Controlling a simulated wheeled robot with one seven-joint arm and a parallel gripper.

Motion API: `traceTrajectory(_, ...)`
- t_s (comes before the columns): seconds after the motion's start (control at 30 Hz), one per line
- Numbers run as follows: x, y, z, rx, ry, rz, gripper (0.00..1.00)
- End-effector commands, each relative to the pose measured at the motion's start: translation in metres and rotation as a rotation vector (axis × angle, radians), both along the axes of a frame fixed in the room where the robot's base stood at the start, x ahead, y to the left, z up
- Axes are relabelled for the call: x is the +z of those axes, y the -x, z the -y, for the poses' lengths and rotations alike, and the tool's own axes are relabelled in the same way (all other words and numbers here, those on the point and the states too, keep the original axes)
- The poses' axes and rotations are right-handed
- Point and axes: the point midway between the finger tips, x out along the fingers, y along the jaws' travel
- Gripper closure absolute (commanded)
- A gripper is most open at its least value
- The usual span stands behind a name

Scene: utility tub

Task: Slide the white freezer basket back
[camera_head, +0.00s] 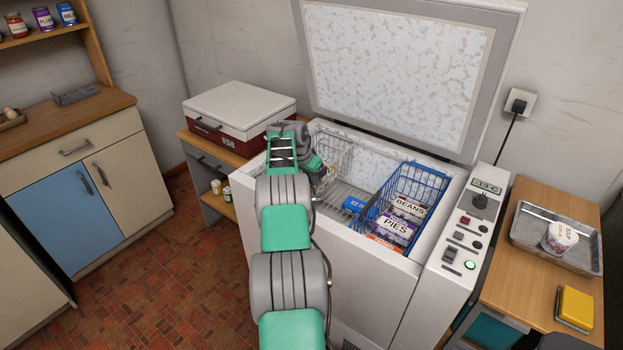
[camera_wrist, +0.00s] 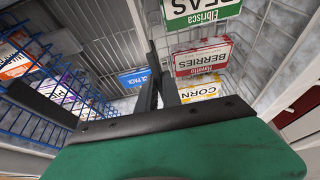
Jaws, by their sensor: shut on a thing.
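The white freezer basket (camera_head: 339,153) is a wire basket at the left end of the open chest freezer (camera_head: 292,220). In the wrist view, the white basket (camera_wrist: 180,41) holds a green peas pack (camera_wrist: 200,10), a red and white berries pack (camera_wrist: 203,58) and a yellow and white corn pack (camera_wrist: 201,90). My gripper (camera_wrist: 152,48) reaches down at the basket's wire side facing the middle of the freezer and is shut on it. The exact contact is hard to see. In the head view my wrist hides part of the basket.
A blue wire basket (camera_head: 436,182) with beans and pies packs stands at the freezer's right end. A blue ice pack (camera_head: 354,204) lies low between the baskets. The lid (camera_head: 400,65) is raised behind. A red and white box (camera_head: 238,112) stands on the left side table.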

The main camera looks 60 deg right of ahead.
Motion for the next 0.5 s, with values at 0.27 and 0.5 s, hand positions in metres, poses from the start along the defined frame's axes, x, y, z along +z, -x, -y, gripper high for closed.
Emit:
traceTrajectory(0.27, 0.0036, -0.0067, -0.0003, 0.010, 0.010, 0.007, 1.00)
traceTrajectory(0.5, 0.0035, -0.0051, 0.0003, 0.007, 0.008, 0.006, 0.82)
